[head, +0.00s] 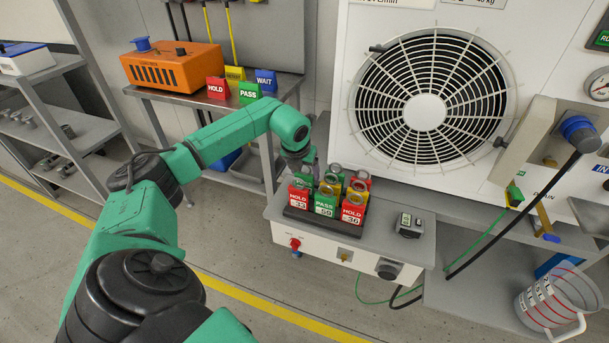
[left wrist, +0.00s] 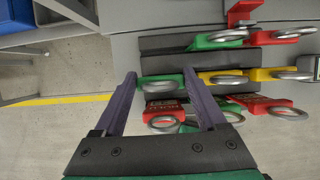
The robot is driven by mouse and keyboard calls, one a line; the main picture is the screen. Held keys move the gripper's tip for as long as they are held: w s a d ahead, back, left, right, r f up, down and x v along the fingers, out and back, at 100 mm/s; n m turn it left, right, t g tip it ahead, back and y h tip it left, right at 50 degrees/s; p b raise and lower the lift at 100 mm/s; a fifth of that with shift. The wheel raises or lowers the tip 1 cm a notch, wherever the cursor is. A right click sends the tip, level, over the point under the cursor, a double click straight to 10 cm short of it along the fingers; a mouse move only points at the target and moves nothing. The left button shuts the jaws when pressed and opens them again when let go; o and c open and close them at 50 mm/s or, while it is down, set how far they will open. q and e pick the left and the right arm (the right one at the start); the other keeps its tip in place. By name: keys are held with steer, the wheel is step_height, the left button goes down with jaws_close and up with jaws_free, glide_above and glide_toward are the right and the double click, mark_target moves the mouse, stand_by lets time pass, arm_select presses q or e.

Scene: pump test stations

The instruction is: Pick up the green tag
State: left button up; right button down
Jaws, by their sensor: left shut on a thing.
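My left gripper (head: 308,168) is over the back left of the tag rack (head: 345,232) on the test station. In the left wrist view, its two purple fingers (left wrist: 160,80) are shut on a green tag (left wrist: 158,79) with a grey ring. That tag is largely hidden in the head view. Another green tag, marked PASS 69 (head: 325,205), stands in the front row between red tags HOLD 33 (head: 299,200) and HOLD 36 (head: 352,211). Yellow and red tags stand behind them. My right gripper is not in view.
A small grey device (head: 409,225) lies right of the rack. A large fan unit (head: 425,80) stands behind. A side table holds an orange box (head: 172,66) and HOLD, PASS and WAIT signs. A measuring jug (head: 550,302) stands at lower right.

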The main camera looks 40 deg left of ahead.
arm_select(q)
step_height(320, 180, up, 19)
steer(key=p, duration=0.2)
steer(key=shift+f, duration=0.1)
stand_by(0.3)
